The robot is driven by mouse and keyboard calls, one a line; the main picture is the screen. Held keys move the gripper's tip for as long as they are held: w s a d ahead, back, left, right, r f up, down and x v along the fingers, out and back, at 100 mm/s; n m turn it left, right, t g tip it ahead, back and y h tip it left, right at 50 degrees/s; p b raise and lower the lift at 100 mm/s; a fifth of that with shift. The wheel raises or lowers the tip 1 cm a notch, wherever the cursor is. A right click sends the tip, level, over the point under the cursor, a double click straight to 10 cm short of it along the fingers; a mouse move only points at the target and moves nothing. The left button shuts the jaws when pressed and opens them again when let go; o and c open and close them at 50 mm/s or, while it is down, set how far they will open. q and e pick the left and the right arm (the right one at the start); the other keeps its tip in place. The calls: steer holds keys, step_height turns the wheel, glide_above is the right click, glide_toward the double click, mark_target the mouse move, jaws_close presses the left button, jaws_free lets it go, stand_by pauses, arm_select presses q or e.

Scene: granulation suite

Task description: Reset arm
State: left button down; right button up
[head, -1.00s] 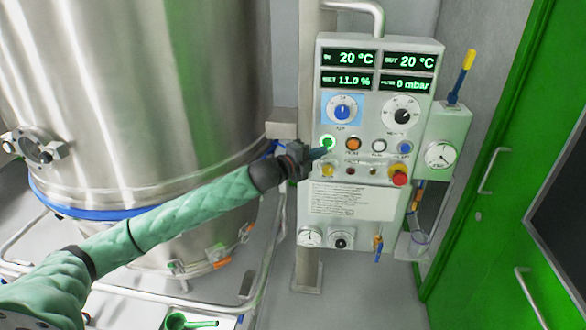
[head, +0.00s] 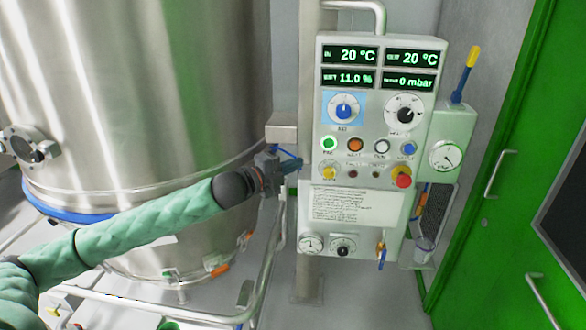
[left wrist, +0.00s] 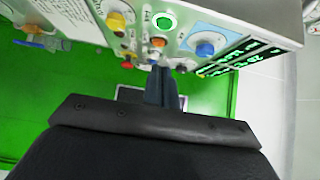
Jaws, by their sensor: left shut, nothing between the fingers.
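My left arm, in a green sleeve, comes in from the lower left in the head view. Its gripper (head: 296,167) is shut and empty, just left of the control panel (head: 352,205) and apart from the green button. In the left wrist view the shut fingers (left wrist: 162,88) point toward the panel (left wrist: 235,18). The green button (head: 329,144) glows; it also shows in the left wrist view (left wrist: 164,21). The displays (head: 380,68) read 20 °C, 20 °C, 11.0 % and 0 mbar. My right gripper is not in view.
A large steel vessel (head: 130,90) fills the left side, with a tubular rail (head: 180,312) around its base. A red button (head: 403,181) sits low on the panel. A gauge box with a yellow-and-blue lever (head: 466,72) is at its right. A green door (head: 480,245) stands farther right.

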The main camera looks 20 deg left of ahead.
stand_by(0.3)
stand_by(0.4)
arm_select(q)
steer(key=s+d+f+n+g+y, duration=0.3)
steer(key=s+f+n, duration=0.35)
steer(key=f, duration=0.55)
steer(key=s+d+f+n+g+y, duration=0.1)
steer(key=s+d+f+n+y, duration=0.25)
steer(key=s+f+n, duration=0.55)
steer(key=s+d+f+n+g+y, duration=0.1)
steer(key=s+f+n+g, duration=0.25)
steer(key=s+f, duration=0.65)
steer(key=s+d+f+n+g+y, duration=0.1)
steer(key=s+f+n+g, duration=0.35)
steer(key=s, duration=0.85)
step_height(320, 180, down, 27)
steer(key=w+d+m+g, duration=0.1)
steer(key=w+d+m, duration=0.1)
steer(key=s+f, duration=0.4)
steer(key=f, duration=0.6)
steer(key=s+f+g, duration=0.1)
steer(key=s+f, duration=0.3)
steer(key=f, duration=0.7)
steer(key=shift+d, duration=0.2)
